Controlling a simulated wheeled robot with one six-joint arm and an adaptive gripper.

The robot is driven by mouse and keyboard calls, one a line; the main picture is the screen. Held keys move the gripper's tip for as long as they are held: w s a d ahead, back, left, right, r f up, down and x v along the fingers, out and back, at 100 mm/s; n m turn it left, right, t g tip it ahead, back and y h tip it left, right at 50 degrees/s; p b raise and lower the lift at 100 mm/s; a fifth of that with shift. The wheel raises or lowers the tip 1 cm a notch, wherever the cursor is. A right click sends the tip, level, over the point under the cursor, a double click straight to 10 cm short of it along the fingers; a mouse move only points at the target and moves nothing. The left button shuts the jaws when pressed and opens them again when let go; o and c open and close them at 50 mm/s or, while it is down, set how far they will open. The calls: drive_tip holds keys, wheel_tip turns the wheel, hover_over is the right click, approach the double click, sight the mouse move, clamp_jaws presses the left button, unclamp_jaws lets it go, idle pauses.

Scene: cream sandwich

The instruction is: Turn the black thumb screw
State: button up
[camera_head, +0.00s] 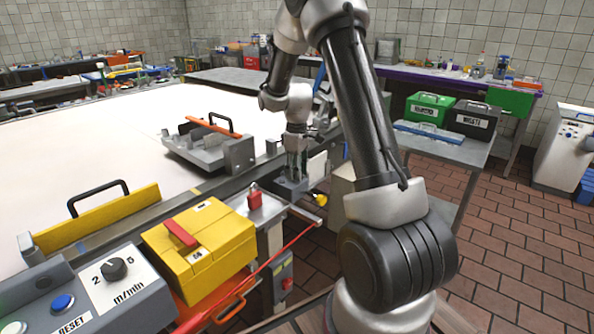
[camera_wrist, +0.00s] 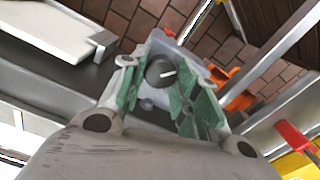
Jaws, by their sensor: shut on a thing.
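The black thumb screw (camera_wrist: 160,73) shows in the wrist view as a dark round head with a white line on it. My gripper (camera_wrist: 160,92) has its green-padded fingers on either side of the screw and is shut on it. In the head view, my gripper (camera_head: 295,172) points down at a dark grey block at the edge of the conveyor, beside the metal rail. The screw is hidden there behind the fingers and block.
A metal fixture with an orange bar and black handle (camera_head: 208,145) stands left of my gripper. A red knob (camera_head: 254,198), a yellow box (camera_head: 200,245) and a control panel with a dial (camera_head: 113,268) are nearer. A red rod (camera_head: 290,246) slants below. Tiled floor lies right.

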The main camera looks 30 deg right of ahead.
drive_tip(key=shift+n, duration=1.6)
drive_tip(key=shift+r, duration=0.1)
drive_tip(key=o, duration=1)
wheel_tip(320, 180, up, 12)
drive_tip(key=shift+f, duration=0.1)
